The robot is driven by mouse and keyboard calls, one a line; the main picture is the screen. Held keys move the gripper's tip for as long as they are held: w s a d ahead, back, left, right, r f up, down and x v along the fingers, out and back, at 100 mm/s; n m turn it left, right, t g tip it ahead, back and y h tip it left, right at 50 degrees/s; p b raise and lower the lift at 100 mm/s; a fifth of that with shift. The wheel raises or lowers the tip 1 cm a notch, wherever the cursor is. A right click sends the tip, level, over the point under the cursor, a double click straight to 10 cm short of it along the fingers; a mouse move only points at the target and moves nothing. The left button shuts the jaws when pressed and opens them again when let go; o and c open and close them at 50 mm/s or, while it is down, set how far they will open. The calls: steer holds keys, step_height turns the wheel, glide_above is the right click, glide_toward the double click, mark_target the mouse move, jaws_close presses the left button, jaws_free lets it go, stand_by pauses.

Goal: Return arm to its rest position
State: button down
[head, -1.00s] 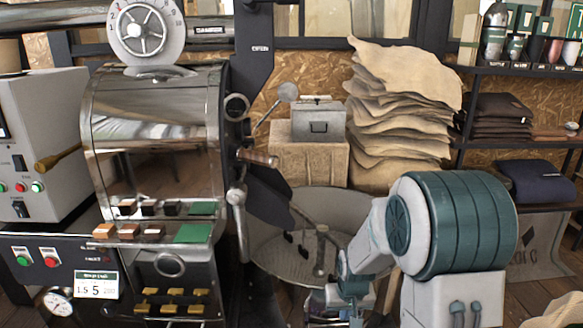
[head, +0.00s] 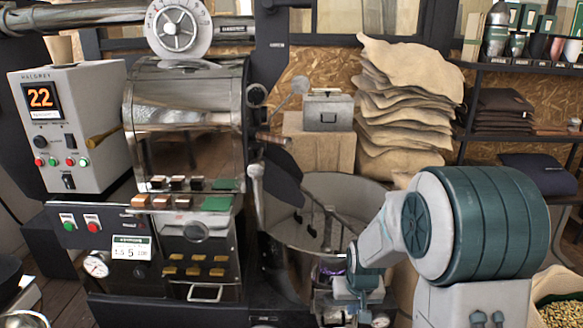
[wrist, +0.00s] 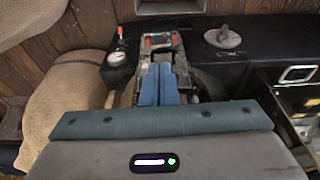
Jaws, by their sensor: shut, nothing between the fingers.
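My gripper shows in the wrist view as two blue fingers (wrist: 156,85) pressed together, with nothing between them. In the head view my arm, white and teal, stands at the lower right and bends down in front of the round cooling tray (head: 335,190). The gripper end is low in the head view and partly hidden by the arm, so its fingertips are not clear there. In the wrist view a metal fixture with red parts (wrist: 160,42) lies just beyond the fingers; I cannot tell whether they touch it.
The roaster drum (head: 185,115) and control box (head: 68,125) stand at left. Stacked sacks (head: 405,110) and shelves (head: 515,68) stand behind my arm. A sack of beans (head: 555,300) is at lower right. A tan sack (wrist: 65,105) lies left in the wrist view.

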steer(key=s+r+p, duration=0.6)
steer(key=s+r, duration=0.4)
steer(key=r, duration=0.3)
steer(key=s+r+p, duration=0.6)
steer(key=s+r, duration=0.4)
steer(key=r, duration=0.4)
steer(key=shift+w, duration=0.1)
